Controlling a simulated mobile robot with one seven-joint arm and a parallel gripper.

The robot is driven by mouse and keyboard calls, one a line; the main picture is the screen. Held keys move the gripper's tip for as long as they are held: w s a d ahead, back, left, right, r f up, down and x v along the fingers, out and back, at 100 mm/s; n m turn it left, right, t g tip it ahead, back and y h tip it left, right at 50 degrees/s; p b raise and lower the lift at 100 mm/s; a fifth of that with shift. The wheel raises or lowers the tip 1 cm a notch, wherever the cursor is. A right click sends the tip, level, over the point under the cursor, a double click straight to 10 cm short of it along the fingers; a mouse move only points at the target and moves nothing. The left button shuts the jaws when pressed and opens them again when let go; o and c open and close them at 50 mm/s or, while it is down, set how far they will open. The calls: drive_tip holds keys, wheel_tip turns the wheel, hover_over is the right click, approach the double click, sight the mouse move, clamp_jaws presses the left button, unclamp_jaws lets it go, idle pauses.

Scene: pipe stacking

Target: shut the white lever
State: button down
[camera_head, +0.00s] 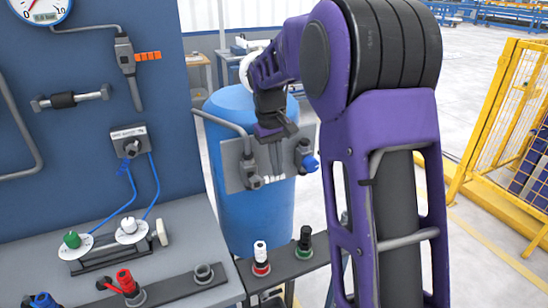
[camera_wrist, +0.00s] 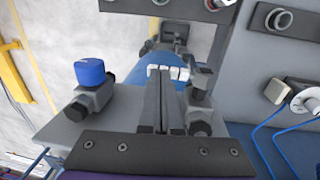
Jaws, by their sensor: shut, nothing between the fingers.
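The white lever (camera_wrist: 168,72) is a short ribbed handle. In the wrist view it lies across, just past my fingertips, and points left from a dark valve fitting (camera_wrist: 200,88). In the head view a small part of the white lever (camera_head: 273,180) shows low on the grey plate, under my fingers. My gripper (camera_head: 276,168) points down in front of the plate, its fingers together and empty. The closed fingers of my gripper also show in the wrist view (camera_wrist: 165,80). Whether they touch the lever I cannot tell.
A blue-knobbed valve (camera_head: 306,158) sits on the plate's right side. A blue barrel (camera_head: 258,222) stands behind. A wall panel (camera_head: 85,115) holds a gauge and an orange-handled valve (camera_head: 148,56). Racks with red, white and green-topped fittings (camera_head: 261,256) stand in front. A yellow fence (camera_head: 500,120) is at right.

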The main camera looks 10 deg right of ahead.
idle(0.3)
wheel_tip(320, 180, up, 14)
drive_tip(key=p, duration=0.5)
